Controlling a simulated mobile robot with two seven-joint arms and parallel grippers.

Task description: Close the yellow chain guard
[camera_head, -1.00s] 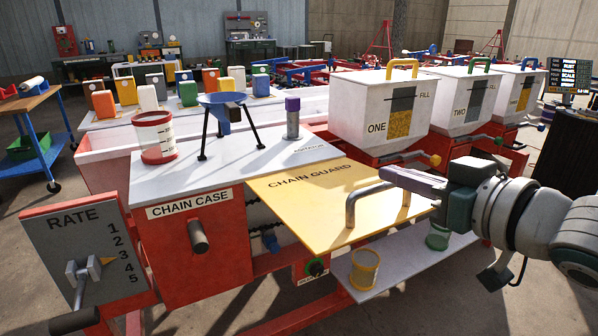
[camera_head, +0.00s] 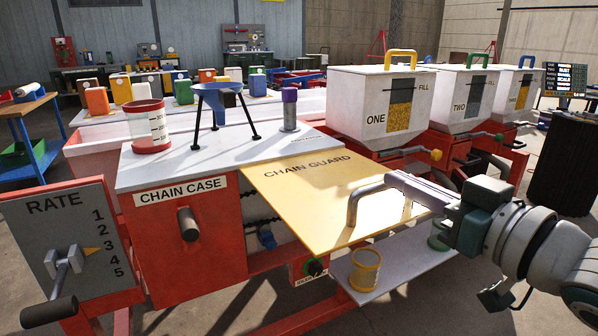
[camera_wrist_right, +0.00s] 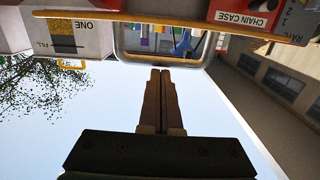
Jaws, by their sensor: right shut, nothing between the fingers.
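The yellow chain guard (camera_head: 300,205) is a flat lettered plate that juts out from the red and grey chain case (camera_head: 152,240). It stands open, sloping slightly down toward me, with the chain partly showing beneath. A grey bar handle (camera_head: 352,208) rises from its near edge. My right gripper (camera_head: 398,182) is shut and empty, with its fingers at the handle's bar. In the right wrist view, the shut fingertips (camera_wrist_right: 161,72) point at the handle loop (camera_wrist_right: 120,45) and appear very close to its bar; I cannot tell whether they touch. My left gripper is not in view.
A white shelf (camera_head: 400,262) under the guard holds a yellow cup (camera_head: 364,270) and a green cup (camera_head: 438,238). White hoppers (camera_head: 375,105) stand behind at right. The rate lever (camera_head: 62,268) juts out at left. A blue funnel stand (camera_head: 220,98) is on the case top.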

